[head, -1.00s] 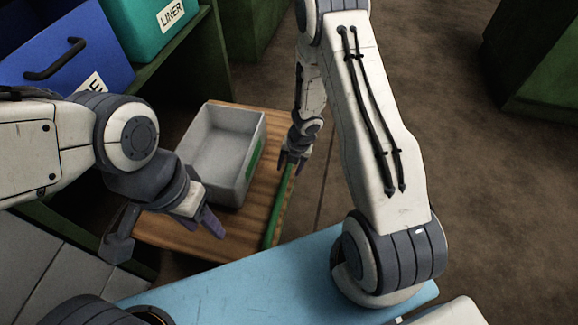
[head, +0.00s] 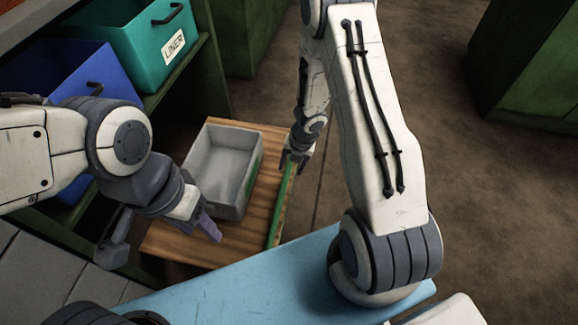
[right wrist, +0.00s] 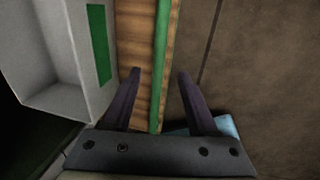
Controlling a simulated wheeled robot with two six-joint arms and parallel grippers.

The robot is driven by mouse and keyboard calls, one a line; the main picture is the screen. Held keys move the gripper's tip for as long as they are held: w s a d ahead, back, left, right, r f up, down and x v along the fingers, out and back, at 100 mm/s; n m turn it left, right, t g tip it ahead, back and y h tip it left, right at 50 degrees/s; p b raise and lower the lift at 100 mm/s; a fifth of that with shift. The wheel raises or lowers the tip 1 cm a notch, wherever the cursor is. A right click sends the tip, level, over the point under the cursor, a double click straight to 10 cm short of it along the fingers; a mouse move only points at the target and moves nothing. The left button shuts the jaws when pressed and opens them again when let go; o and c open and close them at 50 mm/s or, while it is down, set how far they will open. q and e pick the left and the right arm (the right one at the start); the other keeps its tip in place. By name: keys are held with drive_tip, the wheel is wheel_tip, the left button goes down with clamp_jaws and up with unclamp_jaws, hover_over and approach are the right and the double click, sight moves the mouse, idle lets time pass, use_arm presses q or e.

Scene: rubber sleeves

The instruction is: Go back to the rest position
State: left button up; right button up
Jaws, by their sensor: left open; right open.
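My left gripper (head: 203,222) is at the left in the head view, over the near left part of a wooden surface, in front of a grey bin. It is open, and I see nothing in it. My right gripper (head: 293,165) is near the right edge of the wooden surface, right of the bin. In the right wrist view its two fingers (right wrist: 158,100) are spread apart with nothing between them but the view of the wooden surface's edge and the floor below.
The empty grey bin (head: 212,187) with a green patch stands on the wooden surface (head: 180,243), which has a green edge strip (head: 280,212). A teal bin (head: 130,45) labelled LINER and a blue bin (head: 90,72) sit on green shelving at left. Open floor (head: 435,90) lies right.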

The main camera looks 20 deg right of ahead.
idle(0.5)
drive_tip(key=a+r+m+t+h+p, duration=0.15)
drive_tip(key=r+m, duration=0.25)
drive_tip(key=r, duration=0.4)
drive_tip(key=a+r+m+h+p, duration=0.1)
drive_tip(key=a+r+m, duration=0.25)
drive_tip(key=r, duration=0.35)
drive_tip(key=a+r+m+t+h+p, duration=0.15)
drive_tip(key=r+m, duration=0.25)
drive_tip(key=r, duration=0.4)
drive_tip(key=s+a+r+m+g+y+p, duration=0.1)
drive_tip(key=s+a+r+m, duration=0.25)
drive_tip(key=s, duration=0.45)
drive_tip(key=s+a+r+m+g+y+p, duration=0.1)
drive_tip(key=s+a+r+m+g, duration=0.15)
drive_tip(key=s+r+m, duration=0.4)
drive_tip(key=s+a+r+m+g+y+p, duration=0.1)
drive_tip(key=s+a+r+p, duration=0.2)
drive_tip(key=s, duration=0.6)
wheel_tip(320, 180, up, 36)
drive_tip(key=p, duration=3.5)
drive_tip(key=shift+w+a, duration=0.2)
drive_tip(key=shift+w, duration=0.1)
